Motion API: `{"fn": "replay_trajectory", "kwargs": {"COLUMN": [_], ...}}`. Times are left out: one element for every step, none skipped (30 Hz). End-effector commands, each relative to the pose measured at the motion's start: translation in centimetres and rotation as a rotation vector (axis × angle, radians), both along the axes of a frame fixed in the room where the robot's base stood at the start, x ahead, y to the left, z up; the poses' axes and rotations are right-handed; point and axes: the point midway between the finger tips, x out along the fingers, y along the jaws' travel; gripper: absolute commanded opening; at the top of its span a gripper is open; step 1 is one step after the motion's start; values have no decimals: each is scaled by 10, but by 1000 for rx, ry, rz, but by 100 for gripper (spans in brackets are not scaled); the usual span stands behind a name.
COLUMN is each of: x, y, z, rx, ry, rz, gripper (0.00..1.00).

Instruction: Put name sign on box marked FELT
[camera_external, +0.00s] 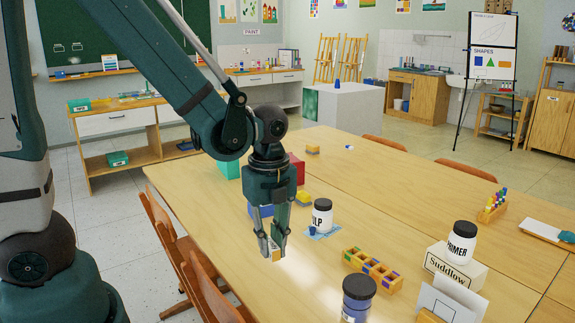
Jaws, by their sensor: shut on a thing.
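My gripper (274,252) points down over the left part of the table, shut on a small yellow-and-white piece (276,255); the fingers hide part of it, and I cannot tell whether it touches the table. No box on the table shows a readable FELT mark. A teal box (229,168), a red box (297,168) and a blue box (262,211) are partly hidden behind my gripper.
A white jar (322,216) stands on a blue patch right of my gripper. A wooden tray of coloured pieces (372,270) and a dark blue jar (358,298) are nearer the front. A pen rack (492,206) is at the right. The table's far middle is mostly clear.

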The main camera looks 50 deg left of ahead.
Motion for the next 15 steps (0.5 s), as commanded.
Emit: {"fn": "replay_trajectory", "kwargs": {"x": [0,0,0,0,0,1,1,2,4,5,7,11,14,17,23], "y": [0,0,0,0,0,0,1,1,2,3,4,6,8,10,13], "z": [0,0,0,0,0,0,1,1,2,3,4,5,6,8,10], "rx": [0,0,0,0,0,0,0,0,0,0,0,0,0,0,0], "ry": [0,0,0,0,0,0,0,0,0,0,0,0,0,0,0], "rz": [0,0,0,0,0,0,1,1,2,2,3,5,6,6,7], "gripper": [6,6,6,6,6,6,6,6,6,6,6,6,6,6,6]}}
